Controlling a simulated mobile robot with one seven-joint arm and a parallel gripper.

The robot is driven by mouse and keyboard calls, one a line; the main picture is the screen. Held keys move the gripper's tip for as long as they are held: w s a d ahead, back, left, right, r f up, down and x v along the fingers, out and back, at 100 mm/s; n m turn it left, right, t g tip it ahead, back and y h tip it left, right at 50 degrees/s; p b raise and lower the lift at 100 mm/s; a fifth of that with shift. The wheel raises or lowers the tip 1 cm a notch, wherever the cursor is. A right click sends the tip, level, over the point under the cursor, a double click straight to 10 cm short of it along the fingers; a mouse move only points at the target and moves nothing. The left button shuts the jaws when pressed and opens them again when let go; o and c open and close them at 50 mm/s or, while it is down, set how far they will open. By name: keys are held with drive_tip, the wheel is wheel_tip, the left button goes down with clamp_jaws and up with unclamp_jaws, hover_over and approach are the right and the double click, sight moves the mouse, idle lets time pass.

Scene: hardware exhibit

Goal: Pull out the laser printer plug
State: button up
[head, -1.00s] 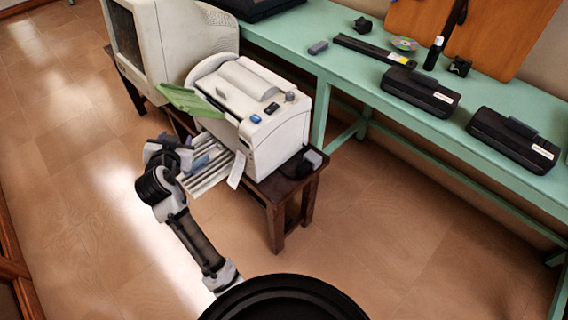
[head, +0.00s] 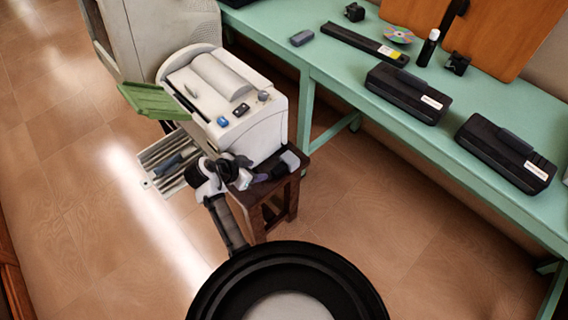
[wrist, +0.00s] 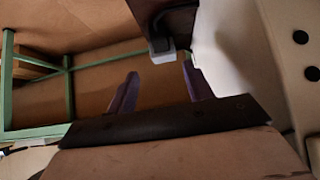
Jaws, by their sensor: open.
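The white laser printer (head: 252,125) stands on a dark wooden stool (head: 256,222). At the stool's near right corner is a small light-grey block (head: 291,159), which I take to be the plug or its socket. In the wrist view the grey block (wrist: 162,56) has a dark part (wrist: 157,27) against it; I cannot tell plug from socket. My gripper (head: 268,174) is beside the stool's front edge, pointing right towards the block. In the wrist view my gripper's purple fingers (wrist: 161,74) are open and empty, with the block just beyond and between their tips.
The printer's green flap (head: 152,101) and lower paper tray (head: 168,160) stick out left. A green table (head: 335,85) behind holds black cartridges (head: 405,93) and small items. A large beige monitor (head: 165,35) stands behind the printer. The floor right of the stool is clear.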

sight(277, 169)
drive_tip(key=p+x, duration=0.2)
drive_tip(key=x, duration=1.1)
drive_tip(key=shift+w+d+f, duration=0.15)
drive_tip(key=shift+f, duration=0.05)
clamp_jaws()
